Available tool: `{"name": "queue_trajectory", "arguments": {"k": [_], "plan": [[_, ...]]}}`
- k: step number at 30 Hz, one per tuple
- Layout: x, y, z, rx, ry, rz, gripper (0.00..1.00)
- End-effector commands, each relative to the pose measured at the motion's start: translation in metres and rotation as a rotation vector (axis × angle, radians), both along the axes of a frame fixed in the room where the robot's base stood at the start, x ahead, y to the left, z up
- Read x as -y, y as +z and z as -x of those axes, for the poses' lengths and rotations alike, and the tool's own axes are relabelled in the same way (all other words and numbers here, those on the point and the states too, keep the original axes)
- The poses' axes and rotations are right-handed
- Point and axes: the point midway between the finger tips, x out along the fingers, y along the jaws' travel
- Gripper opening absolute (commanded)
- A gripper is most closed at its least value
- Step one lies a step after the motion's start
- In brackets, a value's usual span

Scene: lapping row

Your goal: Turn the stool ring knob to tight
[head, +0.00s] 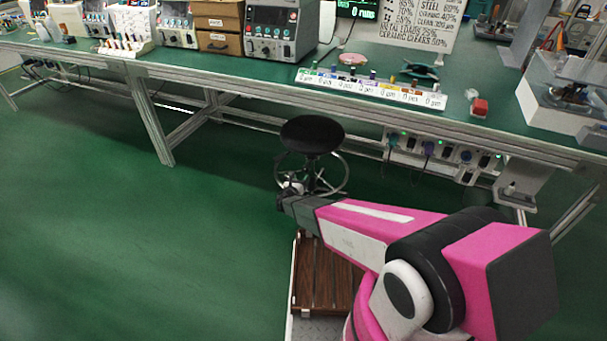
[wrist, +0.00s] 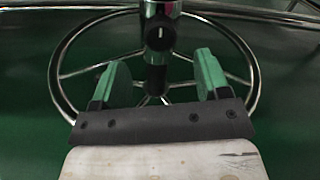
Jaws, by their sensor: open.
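A black-seated stool (head: 312,134) with a chrome foot ring (head: 340,178) stands on the green floor in front of the bench. In the wrist view the ring (wrist: 252,88) circles the chrome column. In the head view my gripper (head: 290,190) is by the stool's lower part.
The long green-topped bench (head: 250,80) runs behind the stool, with a rail of sockets (head: 440,150) under its edge. The bench legs (head: 150,120) stand to the left. The floor (head: 110,230) on the left is clear.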

Motion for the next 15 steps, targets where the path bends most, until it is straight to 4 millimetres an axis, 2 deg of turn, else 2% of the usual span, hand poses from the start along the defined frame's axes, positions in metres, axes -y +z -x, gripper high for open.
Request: {"name": "queue_trajectory", "arguments": {"k": [1,6,15], "plan": [[-0.002,0.001,0.009,0.0,0.0,0.0,0.69],[-0.008,0.0,0.023,0.0,0.0,0.001,0.69],[-0.009,0.0,0.026,0.0,-0.001,0.0,0.69]]}}
